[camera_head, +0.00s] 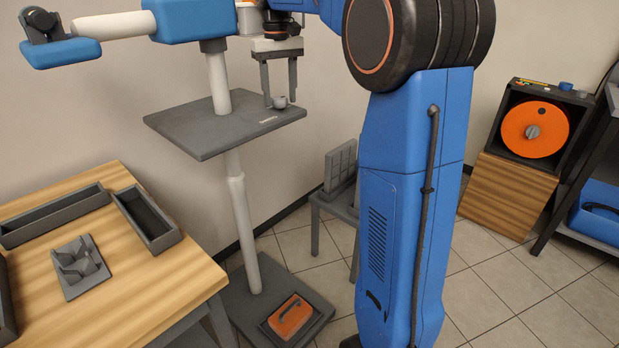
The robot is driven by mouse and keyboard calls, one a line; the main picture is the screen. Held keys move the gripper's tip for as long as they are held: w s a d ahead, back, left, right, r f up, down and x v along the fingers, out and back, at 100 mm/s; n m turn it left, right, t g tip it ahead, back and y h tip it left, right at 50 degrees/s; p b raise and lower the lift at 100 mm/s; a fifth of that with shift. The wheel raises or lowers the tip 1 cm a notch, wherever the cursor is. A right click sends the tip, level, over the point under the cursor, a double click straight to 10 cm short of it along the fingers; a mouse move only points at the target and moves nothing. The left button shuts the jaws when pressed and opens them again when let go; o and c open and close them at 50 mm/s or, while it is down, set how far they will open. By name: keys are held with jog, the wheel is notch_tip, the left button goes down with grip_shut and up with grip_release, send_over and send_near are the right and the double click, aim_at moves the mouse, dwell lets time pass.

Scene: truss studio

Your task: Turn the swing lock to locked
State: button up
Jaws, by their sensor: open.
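A small grey knob (280,102) stands on the flat grey plate (215,130), near its right back edge, with small lettering beside it that I cannot read clearly. It is the likely swing lock, but its locked or unlocked setting is too small to tell. My gripper (279,102) points down over this part of the plate, open. In this view its two fingers stand to the left and right of the knob. I cannot tell whether either finger touches it.
The plate sits on a white post with a grey base holding an orange block (290,318). A wooden table (140,310) with grey trays (148,218) is at left. A box with an orange disc (515,132) stands on a wooden block at right. My blue arm hides the middle.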

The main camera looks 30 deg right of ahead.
aim_at(280, 98)
jog(key=n, duration=0.6)
jog(key=shift+n, duration=0.3)
notch_tip(280, 98, up, 17)
jog(key=s+a+f+m+t, duration=0.1)
jog(key=s+a+f, duration=0.1)
jog(key=s+f, duration=0.6)
jog(key=s+a+f+m+t, duration=0.1)
jog(key=s+a+f+m, duration=0.1)
jog(key=s+f, duration=0.7)
jog(key=s+a+f+m+t, duration=0.1)
jog(key=s+a+f, duration=0.3)
jog(key=s+f, duration=0.4)
jog(key=shift+s+a+f+t, duration=0.25)
jog(key=shift+s+t, duration=0.15)
jog(key=shift+s, duration=1.65)
jog(key=s+f+m+t, duration=0.1)
jog(key=s+f, duration=0.6)
jog(key=f, duration=0.3)
jog(key=shift+a, duration=0.4)
jog(key=shift+f, duration=0.1)
